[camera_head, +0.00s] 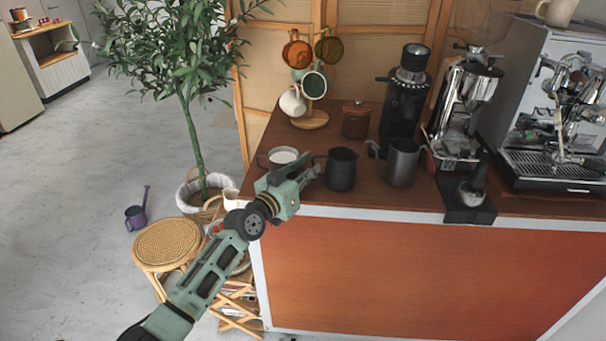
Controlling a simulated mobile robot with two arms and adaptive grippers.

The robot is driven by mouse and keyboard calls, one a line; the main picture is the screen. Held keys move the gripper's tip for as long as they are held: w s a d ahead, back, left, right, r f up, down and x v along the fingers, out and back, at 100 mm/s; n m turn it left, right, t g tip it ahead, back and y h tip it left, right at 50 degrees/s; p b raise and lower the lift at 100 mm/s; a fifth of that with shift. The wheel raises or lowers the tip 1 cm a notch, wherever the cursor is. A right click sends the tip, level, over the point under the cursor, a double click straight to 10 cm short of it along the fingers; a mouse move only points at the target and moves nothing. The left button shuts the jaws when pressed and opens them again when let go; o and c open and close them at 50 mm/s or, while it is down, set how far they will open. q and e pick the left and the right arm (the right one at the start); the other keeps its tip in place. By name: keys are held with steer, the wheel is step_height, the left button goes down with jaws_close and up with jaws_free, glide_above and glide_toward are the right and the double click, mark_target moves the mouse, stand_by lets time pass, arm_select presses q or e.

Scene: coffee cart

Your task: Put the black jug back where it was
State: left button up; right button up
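The black jug (342,171) stands upright on the brown top of the coffee cart, near its front edge. My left gripper (314,163) is at the jug's left side, by its handle. Its fingers look apart, with the tips close to the handle; I cannot tell whether they touch it. A dark grey metal jug (403,165) stands to the right of the black jug. A pot with pale contents (283,157) stands behind my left gripper and is partly hidden by it. My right gripper is out of view.
A mug tree (311,119), a brown jar (356,121), a black grinder (402,105), a chrome grinder (464,105) and an espresso machine (555,110) stand on the cart. A tamper on a black stand (471,203) is at the front edge. A rattan stool (167,243) and potted plant (190,110) are left.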

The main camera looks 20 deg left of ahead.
arm_select(q)
steer(key=v, duration=1.2)
steer(key=shift+d+b, duration=0.1)
steer(key=shift+b, duration=0.2)
steer(key=s+d+f+g+y, duration=0.1)
steer(key=s+d+f+g, duration=0.3)
steer(key=f, duration=1)
steer(key=s+a+f+g+y, duration=0.1)
steer(key=s+f, duration=0.6)
steer(key=f, duration=0.6)
steer(key=s+d+f+g+y, duration=0.1)
steer(key=s+d+f+g, duration=0.3)
steer(key=f, duration=1)
steer(key=s+f+g, duration=0.2)
steer(key=s+f, duration=0.5)
steer(key=s, duration=0.5)
steer(key=s+a+f+g+y, duration=0.1)
steer(key=s+f+g, duration=0.2)
steer(key=s, duration=0.9)
steer(key=s+a+f+g, duration=0.1)
steer(key=s+f+g, duration=0.1)
steer(key=s+f, duration=0.8)
steer(key=s, duration=0.2)
steer(key=shift+s+f+m, duration=0.3)
steer(key=shift+s+f, duration=0.1)
